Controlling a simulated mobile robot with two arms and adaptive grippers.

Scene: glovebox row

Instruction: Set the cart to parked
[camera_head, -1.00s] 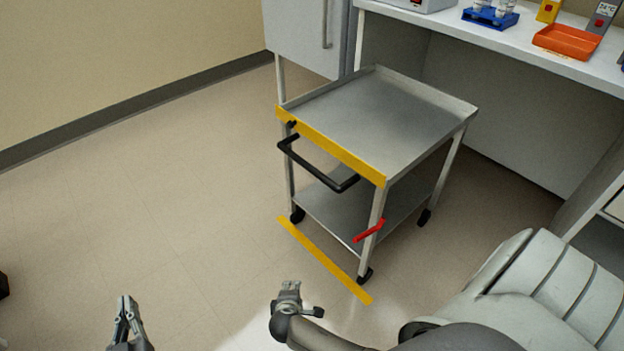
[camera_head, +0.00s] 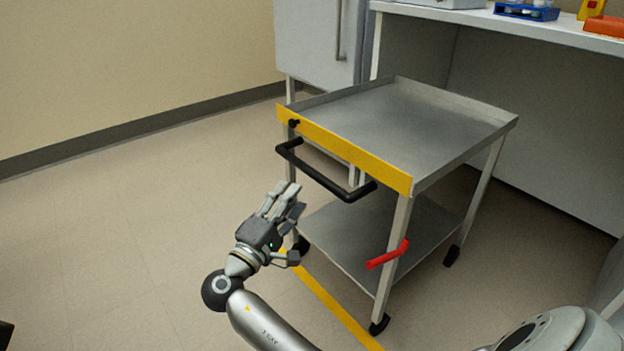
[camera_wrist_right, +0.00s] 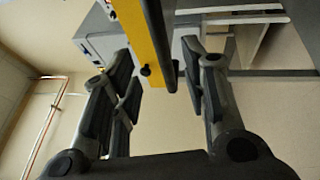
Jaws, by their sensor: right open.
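The grey metal cart (camera_head: 420,125) stands with its yellow-edged end (camera_head: 345,148) toward me. A black U-shaped handle (camera_head: 318,177) juts from that end. A red lever (camera_head: 388,255) sits tilted on the near right leg. A yellow floor line (camera_head: 325,298) runs along the cart's near end, partly hidden by my arm. My right gripper (camera_head: 284,202) is open and empty, below and left of the handle in the head view. In the right wrist view, the handle bar (camera_wrist_right: 160,40) shows beyond and between the spread fingers (camera_wrist_right: 160,78).
A white bench (camera_head: 500,25) stands behind the cart, with a blue rack (camera_head: 527,12) and an orange tray (camera_head: 605,26) on it. A pale cabinet (camera_head: 310,40) stands at the back. The floor (camera_head: 120,220) left of the cart is clear.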

